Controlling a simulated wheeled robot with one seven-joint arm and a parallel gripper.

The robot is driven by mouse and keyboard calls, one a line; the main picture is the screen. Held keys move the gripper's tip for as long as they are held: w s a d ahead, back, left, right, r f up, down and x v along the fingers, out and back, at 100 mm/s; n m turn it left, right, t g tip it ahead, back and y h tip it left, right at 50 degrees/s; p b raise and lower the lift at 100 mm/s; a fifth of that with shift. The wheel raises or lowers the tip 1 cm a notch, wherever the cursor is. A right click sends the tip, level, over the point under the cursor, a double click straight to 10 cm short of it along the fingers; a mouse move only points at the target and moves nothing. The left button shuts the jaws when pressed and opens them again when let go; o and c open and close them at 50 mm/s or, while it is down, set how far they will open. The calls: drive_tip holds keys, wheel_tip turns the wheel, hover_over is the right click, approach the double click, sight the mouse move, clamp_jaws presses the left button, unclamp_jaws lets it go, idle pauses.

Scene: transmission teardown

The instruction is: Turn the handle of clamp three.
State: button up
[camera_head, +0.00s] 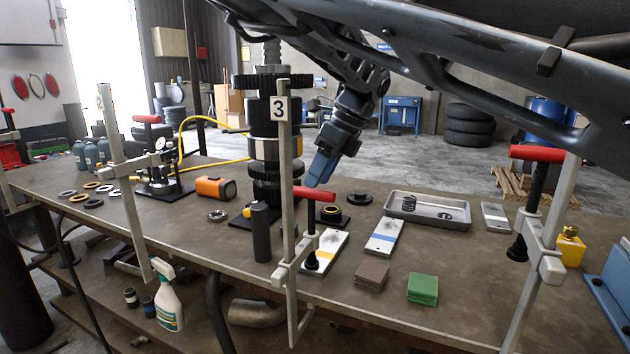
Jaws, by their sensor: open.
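Clamp three (285,165) is a grey bar clamp standing at the near edge of the bench, with a white "3" label near its top. Its red handle (315,193) lies roughly level, atop a dark screw. My gripper (318,178) has blue fingers and comes down from the upper right. In the picture its tips end just above the red handle. I cannot tell whether they touch it or are behind it. The gripper is open, and nothing shows between its fingers.
The tall dark gear stack (268,130) stands directly behind clamp three. A second clamp with a red handle (536,153) stands at right, another (148,119) at left. A metal tray (428,222), green pads (422,287) and brown pads (371,275) lie right of clamp three. A black cylinder (261,232) is close on its left.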

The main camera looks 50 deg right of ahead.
sight(311, 209)
drive_tip(key=shift+x, duration=1.4)
drive_tip(key=shift+d, duration=0.1)
drive_tip(key=shift+c, duration=0.3)
clamp_jaws()
